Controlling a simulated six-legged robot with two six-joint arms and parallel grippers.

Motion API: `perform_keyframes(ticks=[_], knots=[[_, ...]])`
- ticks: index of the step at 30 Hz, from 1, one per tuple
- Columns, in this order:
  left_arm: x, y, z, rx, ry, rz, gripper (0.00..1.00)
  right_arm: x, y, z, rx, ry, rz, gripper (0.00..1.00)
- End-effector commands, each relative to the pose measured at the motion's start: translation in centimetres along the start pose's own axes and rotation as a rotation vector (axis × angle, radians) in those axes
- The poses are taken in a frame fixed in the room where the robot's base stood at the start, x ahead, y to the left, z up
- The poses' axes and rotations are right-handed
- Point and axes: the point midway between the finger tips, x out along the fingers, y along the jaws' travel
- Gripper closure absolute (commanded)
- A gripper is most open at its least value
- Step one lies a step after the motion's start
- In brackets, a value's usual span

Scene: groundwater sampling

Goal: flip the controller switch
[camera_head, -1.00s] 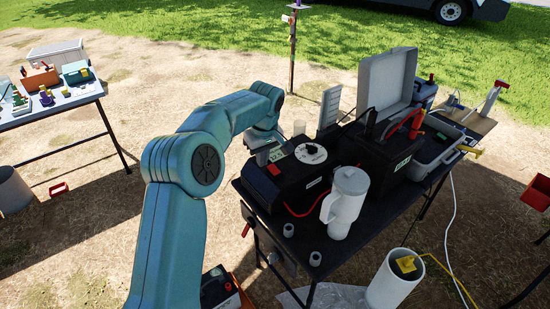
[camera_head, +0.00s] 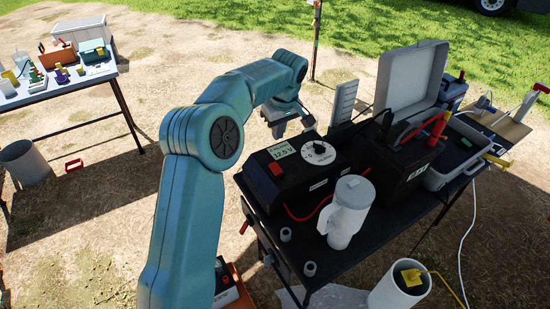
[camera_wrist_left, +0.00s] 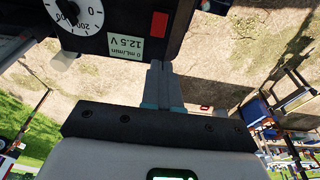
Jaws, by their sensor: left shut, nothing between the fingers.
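The controller (camera_head: 315,190) is a black box on the dark table, with a white dial (camera_head: 318,152) and a pale label reading 12.5 V. Its red switch (camera_head: 276,168) is on top near the left end; which way it is set I cannot tell. In the left wrist view the red switch (camera_wrist_left: 158,25), dial (camera_wrist_left: 75,15) and label (camera_wrist_left: 125,47) all show upside down. My left gripper (camera_wrist_left: 161,68) is shut and empty, apart from the switch, by the label side of the box. In the head view the left gripper (camera_head: 291,122) is just behind the controller.
A white jug (camera_head: 347,212) and small grey cups (camera_head: 309,268) stand in front of the controller. A black battery box (camera_head: 400,165) and an open grey case (camera_head: 410,80) are to its right. A side table (camera_head: 60,92) with tools stands far left.

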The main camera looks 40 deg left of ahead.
Motion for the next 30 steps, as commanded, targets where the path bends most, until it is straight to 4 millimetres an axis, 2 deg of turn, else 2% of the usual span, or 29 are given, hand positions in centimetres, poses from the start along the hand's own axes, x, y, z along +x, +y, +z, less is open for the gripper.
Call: perform_keyframes(ticks=[5,8,21,25,30], knots=[[0.5,-0.1,0.0,0.001,-0.001,-0.001,1.0,0.0,0.0,0.0,0.0,0.001,0.0,0.0],[1.6,-0.2,-0.1,0.001,-0.002,-0.003,1.0,-0.1,0.0,0.0,0.0,0.001,0.0,0.0],[10.6,0.1,-0.2,0.001,-0.003,-0.004,1.0,-1.3,-0.5,0.0,0.0,0.001,0.0,0.0],[12.5,0.1,-0.2,0.001,-0.003,-0.003,1.0,-1.8,-0.7,0.0,0.0,0.001,0.0,0.0],[13.9,0.2,-0.2,0.001,-0.002,-0.001,1.0,-2.0,-0.8,0.0,0.0,0.001,0.0,0.0]])
